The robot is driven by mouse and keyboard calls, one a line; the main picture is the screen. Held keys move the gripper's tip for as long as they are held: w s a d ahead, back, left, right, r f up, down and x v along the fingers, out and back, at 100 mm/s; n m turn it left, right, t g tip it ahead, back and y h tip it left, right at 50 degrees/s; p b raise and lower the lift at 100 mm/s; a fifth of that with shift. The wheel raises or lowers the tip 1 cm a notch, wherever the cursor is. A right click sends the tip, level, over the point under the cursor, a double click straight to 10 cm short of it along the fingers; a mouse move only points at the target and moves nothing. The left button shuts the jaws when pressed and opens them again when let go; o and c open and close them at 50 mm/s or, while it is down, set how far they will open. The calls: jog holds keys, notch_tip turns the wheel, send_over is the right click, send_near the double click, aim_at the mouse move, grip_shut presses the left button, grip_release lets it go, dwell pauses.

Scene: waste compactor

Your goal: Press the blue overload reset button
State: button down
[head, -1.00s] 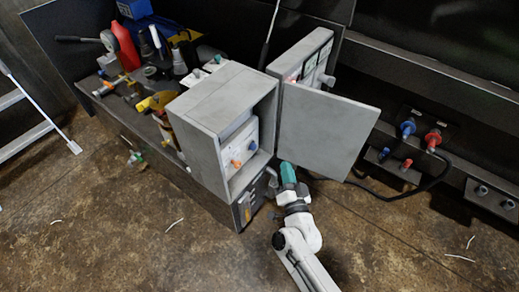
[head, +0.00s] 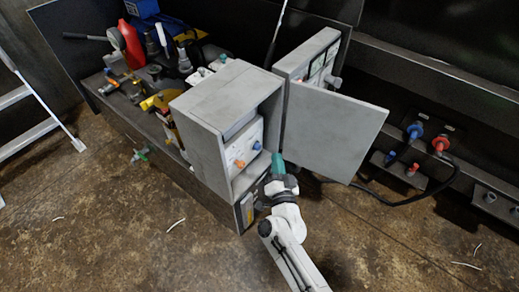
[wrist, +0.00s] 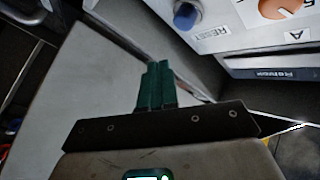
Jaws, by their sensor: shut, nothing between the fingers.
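The blue button (head: 257,146) sits on the pale panel inside the open grey box (head: 212,101). In the wrist view the blue button (wrist: 186,15) is at the top, beside a label reading RESET. My gripper (head: 277,158) is at the box's open front, just right of and below the button in the head view. Its green fingers (wrist: 158,64) are together with nothing between them. They point toward the panel side, below and left of the button in the wrist view, and look apart from it.
An orange knob (head: 239,163) shares the panel with the button. The open grey door (head: 330,128) stands right of the box, close to my gripper. A bench with tools (head: 125,90) is to the left. Blue and red connectors (head: 440,144) are at the right.

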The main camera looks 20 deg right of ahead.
jog(key=shift+w+a+b, duration=0.15)
jog(key=shift+w+a, duration=0.35)
jog(key=shift+w, duration=0.15)
jog(key=shift+w+a+b, duration=0.15)
jog(key=shift+w+a, duration=0.3)
jog(key=shift+w, duration=0.2)
jog(key=shift+w+a, duration=0.1)
dwell(1.1)
jog(key=shift+w+a, duration=0.15)
jog(key=shift+w, duration=0.1)
jog(key=shift+w+a, duration=0.25)
jog(key=shift+w, duration=0.1)
dwell(0.8)
jog(key=shift+s, duration=0.1)
dwell(0.3)
jog(key=shift+s+d, duration=0.5)
jog(key=shift+s, duration=0.1)
jog(key=shift+s, duration=0.1)
jog(key=shift+s+d+p, duration=0.5)
jog(key=shift+s+d, duration=0.25)
jog(key=shift+s, duration=0.25)
jog(key=shift+s+d+p, duration=0.5)
jog(key=shift+s+d, duration=0.2)
jog(key=shift+s, duration=0.25)
